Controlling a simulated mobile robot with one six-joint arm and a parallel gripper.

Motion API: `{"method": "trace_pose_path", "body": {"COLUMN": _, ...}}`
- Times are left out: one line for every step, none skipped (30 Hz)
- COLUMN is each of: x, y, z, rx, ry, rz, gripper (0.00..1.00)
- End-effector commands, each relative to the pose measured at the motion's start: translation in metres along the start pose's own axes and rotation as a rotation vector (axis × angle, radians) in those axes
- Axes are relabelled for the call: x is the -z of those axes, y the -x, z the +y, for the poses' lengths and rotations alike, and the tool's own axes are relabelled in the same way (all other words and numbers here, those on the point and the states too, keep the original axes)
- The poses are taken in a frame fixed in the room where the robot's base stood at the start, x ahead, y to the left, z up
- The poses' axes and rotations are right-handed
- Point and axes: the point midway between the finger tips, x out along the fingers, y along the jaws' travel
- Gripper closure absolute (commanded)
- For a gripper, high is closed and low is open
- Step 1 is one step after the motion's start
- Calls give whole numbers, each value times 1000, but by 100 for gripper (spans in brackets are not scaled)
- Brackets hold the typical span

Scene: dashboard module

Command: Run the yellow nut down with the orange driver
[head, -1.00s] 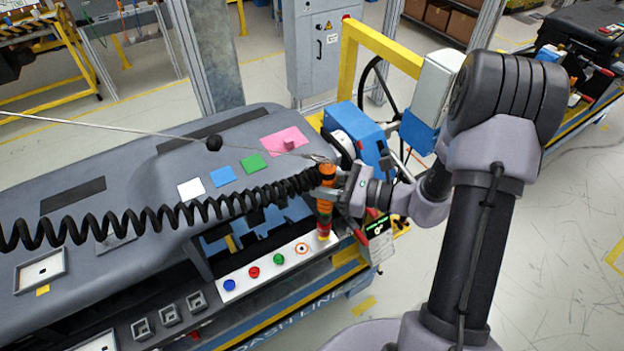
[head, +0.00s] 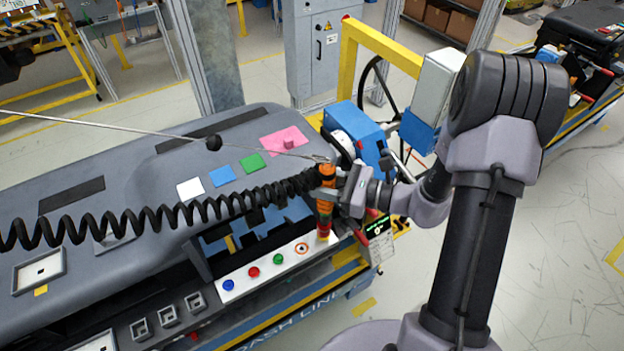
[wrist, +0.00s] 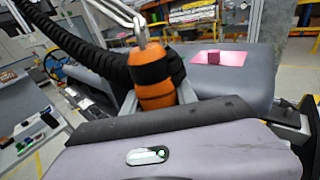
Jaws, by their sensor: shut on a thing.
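The orange driver (head: 325,205) stands roughly upright at the right end of the white strip (head: 246,288). It hangs from a cable with a black coiled hose at its top. My gripper (head: 328,193) is shut around the driver's body, coming from the right. The wrist view also shows the driver (wrist: 156,94) between the fingers, with its lower end hidden. A yellow spot (head: 323,238) shows at the driver's foot on the strip. It looks like the yellow nut, mostly covered; whether the tip is seated on it I cannot tell.
Blue (head: 228,285), red (head: 254,272) and green (head: 279,259) pieces and an orange ring mark (head: 302,249) line the strip. A small display (head: 378,229) with green text stands right of the driver. The coiled hose (head: 160,218) crosses above the dashboard (head: 130,175).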

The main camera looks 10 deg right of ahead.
Motion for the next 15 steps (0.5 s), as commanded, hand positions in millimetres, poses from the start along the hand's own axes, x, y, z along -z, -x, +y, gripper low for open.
{"method": "trace_pose_path", "body": {"x": 1, "y": 0, "z": 0, "rx": 2, "ry": 0, "rz": -1, "gripper": 100}}
{"method": "trace_pose_path", "body": {"x": 1, "y": 0, "z": 0, "rx": 2, "ry": 0, "rz": -1, "gripper": 100}}
{"method": "trace_pose_path", "body": {"x": 1, "y": 0, "z": 0, "rx": 1, "ry": 0, "rz": -1, "gripper": 100}}
{"method": "trace_pose_path", "body": {"x": 2, "y": 0, "z": 0, "rx": 1, "ry": 0, "rz": -1, "gripper": 100}}
{"method": "trace_pose_path", "body": {"x": 2, "y": 0, "z": 0, "rx": 1, "ry": 0, "rz": -1, "gripper": 100}}
{"method": "trace_pose_path", "body": {"x": 2, "y": 0, "z": 0, "rx": 1, "ry": 0, "rz": -1, "gripper": 100}}
{"method": "trace_pose_path", "body": {"x": 3, "y": 0, "z": 0, "rx": 1, "ry": 0, "rz": -1, "gripper": 100}}
{"method": "trace_pose_path", "body": {"x": 3, "y": 0, "z": 0, "rx": 1, "ry": 0, "rz": -1, "gripper": 100}}
{"method": "trace_pose_path", "body": {"x": 3, "y": 0, "z": 0, "rx": 1, "ry": 0, "rz": -1, "gripper": 100}}
{"method": "trace_pose_path", "body": {"x": 4, "y": 0, "z": 0, "rx": 1, "ry": 0, "rz": -1, "gripper": 100}}
{"method": "trace_pose_path", "body": {"x": 4, "y": 0, "z": 0, "rx": 1, "ry": 0, "rz": -1, "gripper": 100}}
{"method": "trace_pose_path", "body": {"x": 4, "y": 0, "z": 0, "rx": 1, "ry": 0, "rz": -1, "gripper": 100}}
{"method": "trace_pose_path", "body": {"x": 4, "y": 0, "z": 0, "rx": 1, "ry": 0, "rz": -1, "gripper": 100}}
{"method": "trace_pose_path", "body": {"x": 5, "y": 0, "z": 0, "rx": 1, "ry": 0, "rz": -1, "gripper": 100}}
{"method": "trace_pose_path", "body": {"x": 5, "y": 0, "z": 0, "rx": 1, "ry": 0, "rz": -1, "gripper": 100}}
